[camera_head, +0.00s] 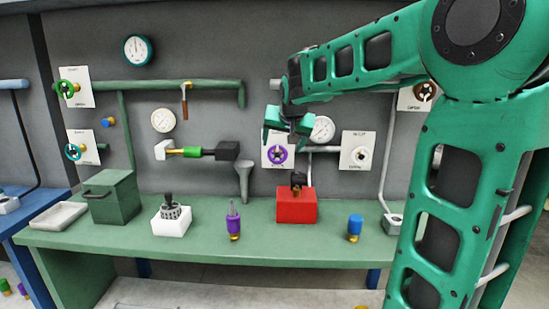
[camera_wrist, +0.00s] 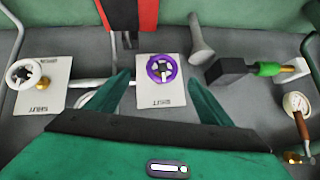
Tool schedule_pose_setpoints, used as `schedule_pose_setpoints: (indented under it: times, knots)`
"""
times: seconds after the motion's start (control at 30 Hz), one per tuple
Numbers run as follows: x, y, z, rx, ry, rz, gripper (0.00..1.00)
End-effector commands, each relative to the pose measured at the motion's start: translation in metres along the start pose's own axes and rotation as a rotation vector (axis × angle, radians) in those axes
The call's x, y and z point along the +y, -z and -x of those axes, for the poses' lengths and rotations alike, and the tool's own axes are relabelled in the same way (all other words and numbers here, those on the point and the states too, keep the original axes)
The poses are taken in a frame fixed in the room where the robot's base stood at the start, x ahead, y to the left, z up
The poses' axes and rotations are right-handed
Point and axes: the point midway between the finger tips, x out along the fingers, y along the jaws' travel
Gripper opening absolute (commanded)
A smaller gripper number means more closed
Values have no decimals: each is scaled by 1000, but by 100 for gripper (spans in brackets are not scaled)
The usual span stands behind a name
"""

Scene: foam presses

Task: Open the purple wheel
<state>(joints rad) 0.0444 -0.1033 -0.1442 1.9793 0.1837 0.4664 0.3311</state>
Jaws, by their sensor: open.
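The purple wheel (camera_head: 278,154) is a small spoked handwheel on a white wall plate (camera_head: 269,163). In the wrist view the purple wheel (camera_wrist: 162,69) is near the top middle, on its plate (camera_wrist: 161,96), which appears upside down. My gripper (camera_head: 286,124) is in front of the wall, close to the wheel and slightly above it in the head view. Its two green fingers (camera_wrist: 160,83) are spread apart, with the wheel showing between and beyond their tips. Nothing is held, and the gripper seems apart from the wheel.
A white wheel (camera_head: 360,156) on a plate and a gauge (camera_head: 322,129) are to the right. A red box (camera_head: 296,205) with a black top part stands on the green bench (camera_head: 265,245) below. A grey funnel-shaped piece (camera_head: 243,181) and a pipe with a green band (camera_head: 191,152) are left.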

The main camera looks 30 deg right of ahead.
Motion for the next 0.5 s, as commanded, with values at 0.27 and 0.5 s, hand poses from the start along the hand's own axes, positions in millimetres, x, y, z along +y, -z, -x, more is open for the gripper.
schedule_pose_setpoints:
  times: [0.27, 0.5]
  knots:
    - [-6, 6, -29, 13, 6, -4, 74]
    - [-6, 6, -72, 12, 5, -3, 74]
